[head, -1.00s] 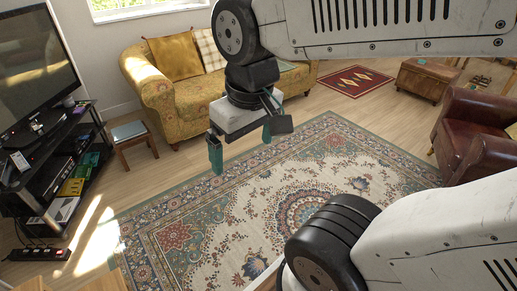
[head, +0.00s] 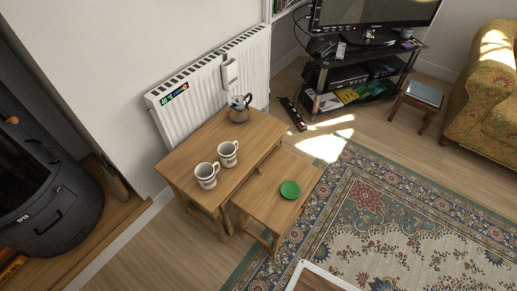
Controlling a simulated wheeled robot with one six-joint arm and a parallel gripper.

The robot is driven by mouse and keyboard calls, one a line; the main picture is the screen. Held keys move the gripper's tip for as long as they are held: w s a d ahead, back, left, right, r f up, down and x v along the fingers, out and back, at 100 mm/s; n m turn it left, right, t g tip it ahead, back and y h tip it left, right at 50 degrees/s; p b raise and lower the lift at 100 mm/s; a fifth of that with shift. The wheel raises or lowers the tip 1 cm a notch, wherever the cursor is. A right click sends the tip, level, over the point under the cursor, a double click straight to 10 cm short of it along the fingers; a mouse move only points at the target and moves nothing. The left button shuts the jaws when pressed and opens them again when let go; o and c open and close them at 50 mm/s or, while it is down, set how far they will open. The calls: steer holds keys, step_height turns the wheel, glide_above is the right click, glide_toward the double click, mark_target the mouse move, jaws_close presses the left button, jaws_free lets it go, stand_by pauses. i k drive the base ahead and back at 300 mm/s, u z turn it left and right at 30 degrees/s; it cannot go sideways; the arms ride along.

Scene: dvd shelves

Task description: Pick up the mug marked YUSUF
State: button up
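Two white mugs stand upright on the larger wooden side table (head: 190,160) in the head view. The nearer mug (head: 206,177) is on the left, and the other mug (head: 228,155) is just behind it to the right. Both carry dark markings too small to read, so I cannot tell which says YUSUF. My gripper is out of view.
A grey kettle or teapot (head: 239,110) stands at the table's back. A lower table (head: 268,205) beside it holds a green disc (head: 290,190). A radiator (head: 210,88) is behind, a stove (head: 45,195) at left. The rug (head: 400,235) at right is clear.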

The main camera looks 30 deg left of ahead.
mark_target(227, 151)
steer(key=u, duration=1.85)
steer(key=k, duration=0.4)
steer(key=u, duration=1.3)
steer(key=i, duration=0.8)
steer(key=z, duration=0.7)
steer(key=i, duration=0.5)
steer(key=z, duration=0.4)
